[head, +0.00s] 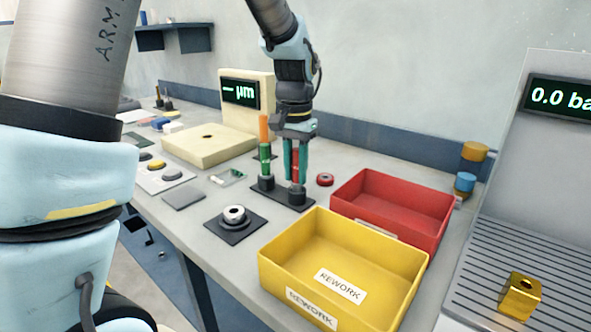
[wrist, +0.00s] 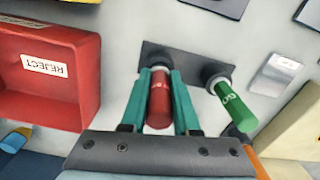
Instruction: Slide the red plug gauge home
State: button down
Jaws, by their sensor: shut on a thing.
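The red plug gauge (wrist: 159,100) is upright between the two teal fingers of my gripper (wrist: 160,85), which are shut on it. In the head view the red plug gauge (head: 296,163) shows between the fingers (head: 296,175), directly over the right black socket (head: 297,196) of a dark stand. Its lower end is hidden, so I cannot tell how far it sits in that socket. A green plug gauge (head: 265,160) stands in the left socket (head: 266,183) of the same stand; it also shows in the wrist view (wrist: 231,106).
A yellow rework bin (head: 340,265) and a red reject bin (head: 395,210) stand close on the right. An orange cylinder (head: 263,128) stands behind the green gauge.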

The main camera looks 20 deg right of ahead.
jog(key=shift+f+b, duration=0.35)
jog(key=shift+f, duration=0.4)
dwell(0.4)
jog(key=c, duration=0.6)
grip_release()
notch_tip(320, 180, up, 11)
jog(key=shift+f+b, duration=0.1)
jog(key=shift+b, duration=0.4)
